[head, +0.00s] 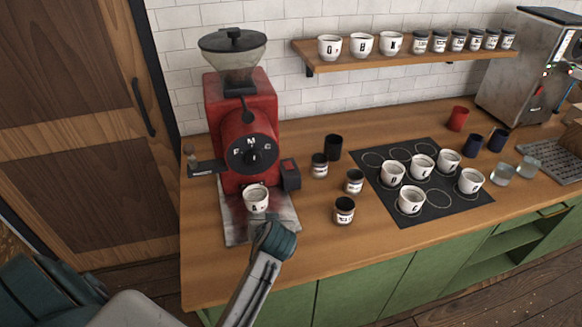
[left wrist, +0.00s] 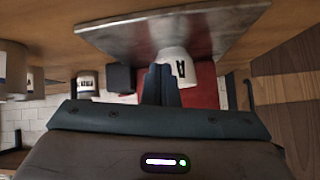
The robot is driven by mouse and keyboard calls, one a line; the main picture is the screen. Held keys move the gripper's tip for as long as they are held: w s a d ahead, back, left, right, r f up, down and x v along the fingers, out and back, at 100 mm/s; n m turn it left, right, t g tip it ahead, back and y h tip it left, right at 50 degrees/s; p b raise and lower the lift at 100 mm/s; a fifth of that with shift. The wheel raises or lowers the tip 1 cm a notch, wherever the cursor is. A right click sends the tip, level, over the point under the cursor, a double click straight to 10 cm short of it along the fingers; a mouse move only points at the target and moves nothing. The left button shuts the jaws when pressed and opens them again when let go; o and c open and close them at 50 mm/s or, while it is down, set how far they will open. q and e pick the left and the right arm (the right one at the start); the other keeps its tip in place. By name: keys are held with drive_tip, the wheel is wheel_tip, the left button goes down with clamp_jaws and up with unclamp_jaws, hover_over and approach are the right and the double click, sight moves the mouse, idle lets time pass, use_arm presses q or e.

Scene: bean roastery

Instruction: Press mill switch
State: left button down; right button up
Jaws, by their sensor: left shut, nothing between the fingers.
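The red mill (head: 240,125) stands at the left of the counter, with a smoky hopper on top and a lettered black dial on its front. A white cup (head: 256,199) marked A stands on the mill's metal base (head: 235,222). My left gripper (head: 270,236) is just in front of the base, below the switch box. Its fingers (left wrist: 160,85) are shut and empty, partly covering the cup in the wrist view. My right gripper is out of view.
Small labelled jars (head: 344,211) and a black cup (head: 333,147) stand right of the mill. A black mat (head: 440,200) holds several white cups. A wall shelf (head: 400,62) carries cups and jars.

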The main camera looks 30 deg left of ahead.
use_arm(q)
drive_tip(key=w+r+n+t+y, duration=0.1)
drive_tip(key=w+r, duration=0.3)
drive_tip(key=w, duration=0.4)
drive_tip(key=w+d+r+n+t+y, duration=0.1)
drive_tip(key=w+r+n+y, duration=0.1)
drive_tip(key=w+r, duration=0.3)
drive_tip(key=w, duration=0.2)
drive_tip(key=shift+w+r, duration=0.25)
drive_tip(key=shift+w, duration=0.15)
drive_tip(key=shift+d, duration=0.1)
